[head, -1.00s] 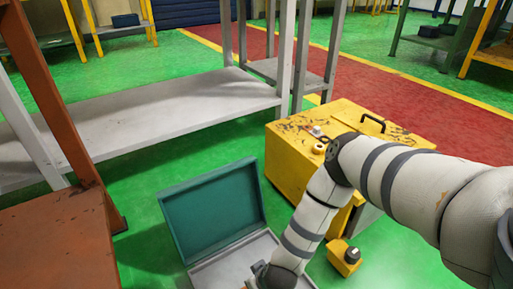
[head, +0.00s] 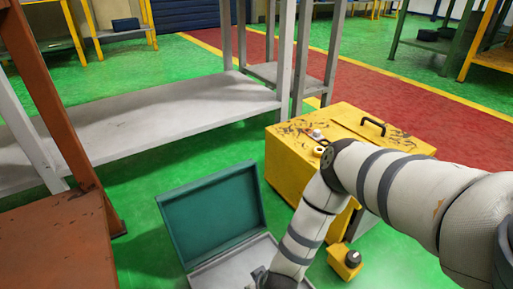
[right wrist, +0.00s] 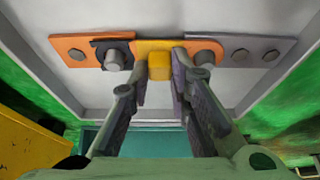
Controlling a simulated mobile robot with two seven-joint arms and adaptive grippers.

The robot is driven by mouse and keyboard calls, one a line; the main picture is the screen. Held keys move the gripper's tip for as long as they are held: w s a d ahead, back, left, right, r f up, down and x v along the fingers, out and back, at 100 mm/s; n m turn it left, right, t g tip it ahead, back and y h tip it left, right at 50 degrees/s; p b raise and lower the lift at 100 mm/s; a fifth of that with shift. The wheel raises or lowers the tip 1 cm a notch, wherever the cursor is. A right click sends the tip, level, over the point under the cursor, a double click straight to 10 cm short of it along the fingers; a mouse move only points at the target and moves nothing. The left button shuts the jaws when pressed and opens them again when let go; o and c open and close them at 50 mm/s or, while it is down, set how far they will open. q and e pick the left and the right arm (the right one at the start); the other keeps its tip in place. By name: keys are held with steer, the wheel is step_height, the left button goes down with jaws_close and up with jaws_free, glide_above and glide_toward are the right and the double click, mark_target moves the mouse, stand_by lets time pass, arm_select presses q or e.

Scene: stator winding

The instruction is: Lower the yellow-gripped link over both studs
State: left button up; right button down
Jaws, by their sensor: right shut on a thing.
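In the right wrist view, my right gripper (right wrist: 160,88) is shut on the yellow grip (right wrist: 160,66) of the link (right wrist: 145,47). The link's orange-yellow plate lies between an orange plate (right wrist: 66,45) on the left and a grey plate (right wrist: 255,46) on the right. A left stud (right wrist: 114,59) stands by a dark lug, and a right stud (right wrist: 205,57) stands just right of my fingers. I cannot tell whether the link's ends are around the studs. In the head view, my right gripper is partly visible low in the open case (head: 228,273). My left gripper is not in view.
The case's teal lid (head: 212,213) stands open. A yellow cabinet (head: 290,165) is behind my right arm, with a small yellow block (head: 343,265) on the floor beside it. A brown table (head: 55,245) is at left and a grey shelf (head: 150,110) behind.

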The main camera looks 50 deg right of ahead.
steer(key=shift+f, duration=0.1)
steer(key=c, duration=1.4)
jaws_free()
step_height(320, 180, up, 7)
steer(key=p, duration=0.6)
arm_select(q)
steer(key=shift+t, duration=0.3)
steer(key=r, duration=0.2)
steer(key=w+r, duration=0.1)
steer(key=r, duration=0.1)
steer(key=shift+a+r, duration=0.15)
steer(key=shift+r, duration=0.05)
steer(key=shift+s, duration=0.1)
